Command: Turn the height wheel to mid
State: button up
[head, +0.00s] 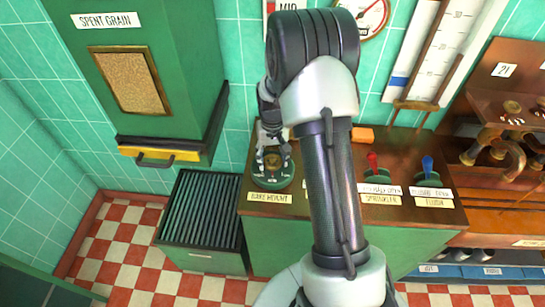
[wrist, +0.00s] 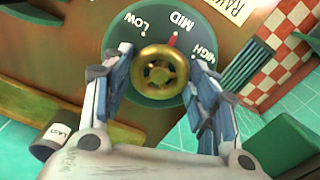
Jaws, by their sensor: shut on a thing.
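The height wheel is a small brass wheel (wrist: 160,71) at the middle of a round dark green dial (wrist: 126,47) marked LOW, MID and HIGH. A red pointer (wrist: 172,39) beside the wheel lines up with the MID mark. In the head view the dial (head: 288,180) sits on the left end of the brown counter. My gripper (wrist: 162,75) reaches down over the dial, its two fingers on opposite sides of the wheel and shut on it. In the head view my gripper (head: 272,157) partly hides the wheel.
A red lever (head: 372,161) and a blue lever (head: 427,165) stand further right on the counter (head: 330,207). A slatted dark green bin (head: 200,215) stands left of it. A green spent grain chute (head: 150,60) hangs above left. Copper pipes (head: 512,145) are at the right.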

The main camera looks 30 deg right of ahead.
aim_at(273, 160)
jog(key=o, duration=1.1)
jog(key=shift+c, duration=0.2)
notch_tip(273, 160, up, 12)
dwell(0.4)
